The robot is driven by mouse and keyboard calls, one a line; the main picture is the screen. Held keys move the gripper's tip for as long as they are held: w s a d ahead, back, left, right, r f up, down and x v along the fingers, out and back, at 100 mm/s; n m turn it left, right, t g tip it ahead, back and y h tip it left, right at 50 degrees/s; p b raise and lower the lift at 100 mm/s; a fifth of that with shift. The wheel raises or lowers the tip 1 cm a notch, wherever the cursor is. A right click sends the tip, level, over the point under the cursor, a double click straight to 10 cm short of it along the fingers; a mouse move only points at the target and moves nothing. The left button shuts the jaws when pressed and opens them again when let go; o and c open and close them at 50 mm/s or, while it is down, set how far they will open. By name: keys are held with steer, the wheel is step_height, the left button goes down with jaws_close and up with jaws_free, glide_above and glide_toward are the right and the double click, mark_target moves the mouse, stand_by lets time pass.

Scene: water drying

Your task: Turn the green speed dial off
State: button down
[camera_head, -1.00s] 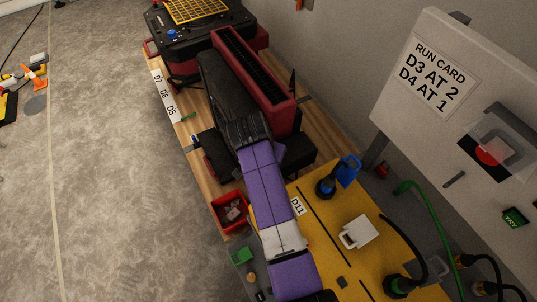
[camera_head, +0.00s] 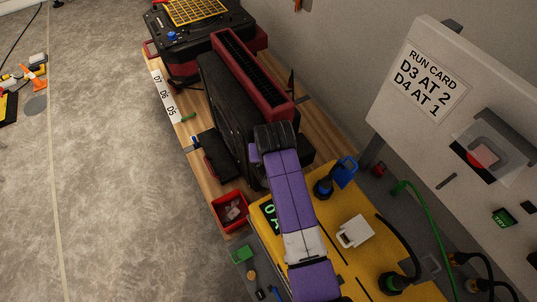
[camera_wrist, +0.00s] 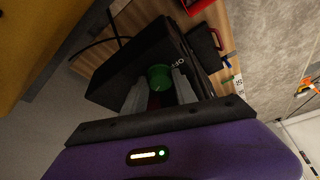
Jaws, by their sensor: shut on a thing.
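The green dial (camera_wrist: 160,74) shows in the wrist view on a black machine face (camera_wrist: 127,66), with small white lettering beside it. My gripper (camera_wrist: 158,84) has one grey finger on each side of the dial and is shut on it. The dial's pointer and exact setting cannot be read. In the head view, the black machine with a red top grille (camera_head: 252,78) stands on the wooden bench. My purple arm reaches up to its near end there and hides the dial and fingertips.
A red bin (camera_head: 222,222) sits at the bench's left edge. A yellow panel (camera_head: 345,268) carries a blue-handled valve (camera_head: 324,187), a white jug-like piece (camera_head: 342,236) and hoses. A white run card board (camera_head: 400,120) stands at the right.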

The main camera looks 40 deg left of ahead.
steer(key=n, duration=0.1)
steer(key=n+g, duration=0.1)
steer(key=n, duration=0.1)
steer(key=n+y, duration=0.1)
steer(key=shift+w+d+n+b, duration=0.15)
steer(key=shift+w+n+b, duration=0.15)
steer(key=shift+b, duration=0.1)
steer(key=n+g+b, duration=0.1)
steer(key=n+b, duration=0.1)
steer(key=n, duration=0.1)
steer(key=shift+w+f+n+g+y, duration=0.1)
steer(key=shift+w+n+g+y, duration=0.05)
steer(key=shift+n+g+y, duration=0.2)
steer(key=n+g+b, duration=0.1)
steer(key=n+b, duration=0.1)
steer(key=b, duration=0.1)
steer(key=n+g+b, duration=0.1)
steer(key=n+b, duration=0.2)
steer(key=shift+w+f, duration=0.1)
steer(key=shift+w, duration=0.1)
steer(key=n+b, duration=0.1)
steer(key=n+g+h+b, duration=0.1)
steer(key=n+b, duration=0.1)
steer(key=shift+w+r, duration=0.1)
steer(key=shift+r, duration=0.1)
steer(key=shift+b, duration=0.3)
steer(key=c, duration=1)
jaws_free()
steer(key=shift+r, duration=0.15)
